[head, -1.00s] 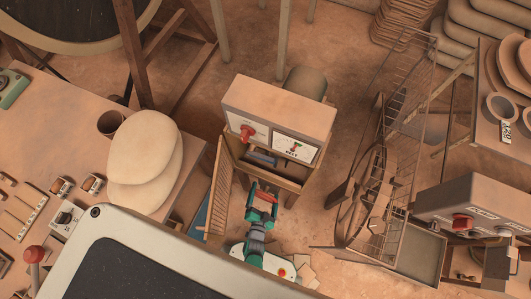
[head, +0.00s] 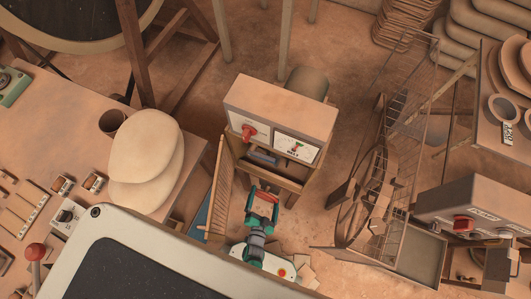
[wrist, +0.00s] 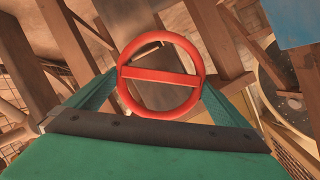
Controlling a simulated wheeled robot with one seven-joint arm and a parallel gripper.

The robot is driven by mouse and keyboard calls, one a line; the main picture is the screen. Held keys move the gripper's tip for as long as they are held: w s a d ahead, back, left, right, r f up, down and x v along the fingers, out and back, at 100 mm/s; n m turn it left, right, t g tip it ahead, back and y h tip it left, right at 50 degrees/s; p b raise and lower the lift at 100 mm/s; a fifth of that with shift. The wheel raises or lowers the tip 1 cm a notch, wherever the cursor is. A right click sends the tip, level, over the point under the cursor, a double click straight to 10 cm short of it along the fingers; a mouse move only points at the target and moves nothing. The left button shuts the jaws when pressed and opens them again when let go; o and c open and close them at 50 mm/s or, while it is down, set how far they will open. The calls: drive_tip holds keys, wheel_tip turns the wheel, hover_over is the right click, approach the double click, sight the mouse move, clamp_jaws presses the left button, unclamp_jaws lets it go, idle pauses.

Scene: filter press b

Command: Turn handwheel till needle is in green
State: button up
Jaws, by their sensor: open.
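The handwheel is a red ring with one flat bar across it (wrist: 160,78), seen nearly face-on in the wrist view. Its bar is close to level there, slightly lower at the right. My gripper (wrist: 160,90) is open, with one green finger at each side of the ring. Contact with the rim cannot be told. In the head view my gripper (head: 263,200) is in front of the open cabinet, with red showing between its fingers. A white gauge (head: 296,148) with a small green patch is on the cabinet's front. Its needle is too small to read.
A red knob (head: 249,133) is on the cabinet (head: 280,100), left of the gauge. A slatted door (head: 217,190) stands open at the cabinet's left. A workbench (head: 60,120) is at the left, and a wire rack (head: 410,130) with a large wheel is at the right.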

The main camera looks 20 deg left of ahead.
drive_tip(key=v, duration=0.8)
drive_tip(key=shift+s, duration=0.35)
drive_tip(key=shift+r, duration=0.15)
drive_tip(key=s+d+r+n+h, duration=0.1)
drive_tip(key=d+r, duration=0.3)
drive_tip(key=r, duration=1.6)
drive_tip(key=s+d+r+n+t+h, duration=0.1)
drive_tip(key=d+r+n, duration=0.3)
drive_tip(key=r, duration=1.6)
drive_tip(key=shift+s+d+r+h, duration=0.15)
drive_tip(key=shift+r+h, duration=0.1)
drive_tip(key=shift+h, duration=0.25)
